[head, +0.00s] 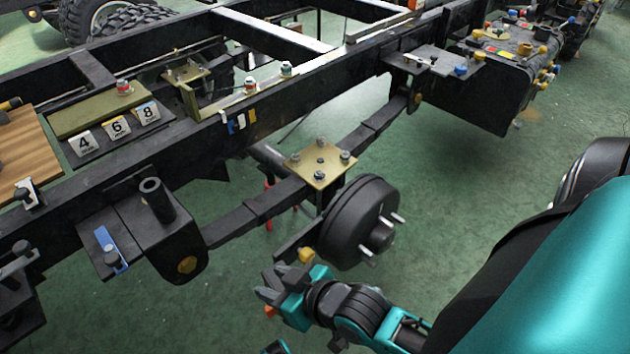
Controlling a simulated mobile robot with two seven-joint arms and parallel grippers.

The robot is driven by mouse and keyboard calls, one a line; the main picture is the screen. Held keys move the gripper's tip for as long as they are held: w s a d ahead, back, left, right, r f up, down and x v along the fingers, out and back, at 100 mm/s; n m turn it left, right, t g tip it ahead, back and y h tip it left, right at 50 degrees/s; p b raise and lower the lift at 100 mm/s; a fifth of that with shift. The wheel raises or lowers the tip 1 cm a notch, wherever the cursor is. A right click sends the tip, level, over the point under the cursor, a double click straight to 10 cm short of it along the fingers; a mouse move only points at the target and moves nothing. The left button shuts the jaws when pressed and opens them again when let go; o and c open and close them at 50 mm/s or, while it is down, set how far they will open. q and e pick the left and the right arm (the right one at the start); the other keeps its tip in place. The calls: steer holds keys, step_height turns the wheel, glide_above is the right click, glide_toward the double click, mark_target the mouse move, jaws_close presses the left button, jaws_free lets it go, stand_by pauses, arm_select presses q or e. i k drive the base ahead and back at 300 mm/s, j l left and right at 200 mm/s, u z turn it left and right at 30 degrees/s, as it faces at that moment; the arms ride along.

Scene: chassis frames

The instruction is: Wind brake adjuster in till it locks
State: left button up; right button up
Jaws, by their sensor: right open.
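A black brake drum (358,222) with bright studs hangs at the end of the axle, below a brass-coloured plate (320,166) with bolts. A small yellow knob (306,255) sits at the drum's lower left, on a dark bar; it may be the brake adjuster, but I cannot tell for sure. My right gripper (266,287) is below and left of the knob, apart from it, open with nothing seen between its dark fingers.
The black chassis rail (200,135) and leaf spring (252,208) run diagonally above my right gripper. A black bracket (150,235) with an upright tube stands to the left. Cards marked 4, 6 and 8 (115,128) lie on the frame. Green floor (450,200) is clear right of the drum.

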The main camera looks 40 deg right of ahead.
mark_target(306, 255)
steer(key=k+l+u, duration=0.2)
steer(key=l, duration=0.25)
steer(key=l+u, duration=0.25)
steer(key=l, duration=0.15)
steer(key=l+u, duration=0.15)
steer(key=l, duration=0.25)
steer(key=k+l+u, duration=0.15)
steer(key=l, duration=0.3)
steer(key=i, duration=0.05)
